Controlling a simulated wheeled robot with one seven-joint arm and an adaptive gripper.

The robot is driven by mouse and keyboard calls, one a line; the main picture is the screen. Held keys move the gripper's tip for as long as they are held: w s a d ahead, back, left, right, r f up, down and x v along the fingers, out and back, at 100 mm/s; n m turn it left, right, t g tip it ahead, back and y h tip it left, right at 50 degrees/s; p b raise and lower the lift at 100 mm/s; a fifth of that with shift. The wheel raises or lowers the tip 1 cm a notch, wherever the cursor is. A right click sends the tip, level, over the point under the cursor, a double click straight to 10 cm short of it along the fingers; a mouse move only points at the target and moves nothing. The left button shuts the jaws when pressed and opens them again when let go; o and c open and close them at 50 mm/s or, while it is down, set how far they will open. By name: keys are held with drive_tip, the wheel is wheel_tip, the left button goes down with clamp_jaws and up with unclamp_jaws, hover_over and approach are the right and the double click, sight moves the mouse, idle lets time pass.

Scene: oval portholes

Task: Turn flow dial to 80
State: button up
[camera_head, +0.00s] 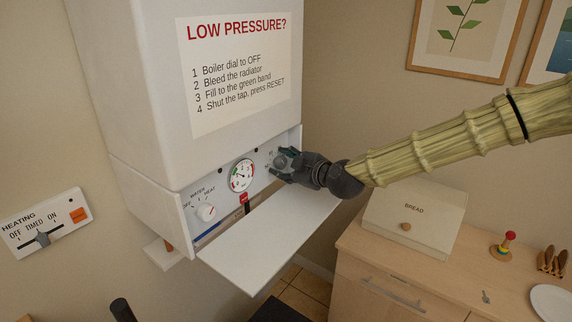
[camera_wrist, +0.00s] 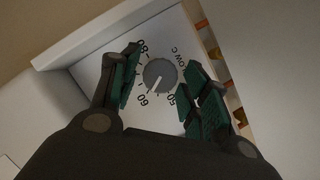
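The flow dial (camera_wrist: 160,75) is a round grey knob on the boiler's white panel, in the wrist view. Its white pointer line points down-left, close to the 60 mark. The 80 mark is at its upper left, and 50 is at its lower right. My gripper (camera_wrist: 162,63) is open, with one green-padded finger on each side of the dial. Gaps show between the pads and the knob. In the head view my gripper (camera_head: 284,164) is at the right end of the boiler's control panel and largely covers the dial.
A pressure gauge (camera_head: 242,175) and a second dial (camera_head: 206,212) sit left of my gripper on the panel. A white flap (camera_head: 270,240) juts out below. A bread box (camera_head: 415,222) stands on the wooden counter at right. A heating switch (camera_head: 45,222) is on the left wall.

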drive_tip(key=c, duration=0.6)
